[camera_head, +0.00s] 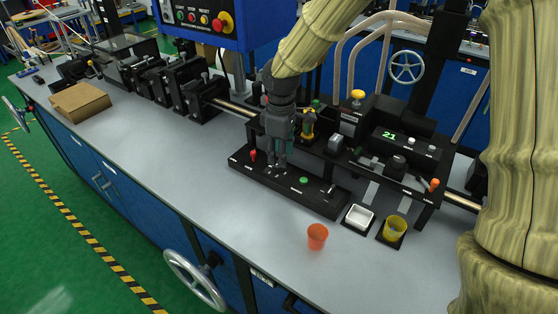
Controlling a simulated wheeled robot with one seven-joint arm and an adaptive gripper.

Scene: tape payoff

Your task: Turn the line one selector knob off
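A low black control panel (318,198) lies along the bench. It carries a red control (253,155) at its left end, a green button (304,180) right of its middle and a small lever-like part (330,189) farther right. My gripper (276,172) points down over the panel between the red control and the green button. Its fingertips are at or just above small metallic parts there; I cannot tell whether they touch. The gripper hides part of the panel. The labels are too small to read, so I cannot tell which control is the line one selector knob or its setting.
A raised black unit with a green "21" display (389,135) stands behind the panel. A cardboard box (80,102) lies at left. The front bench strip is mostly clear.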

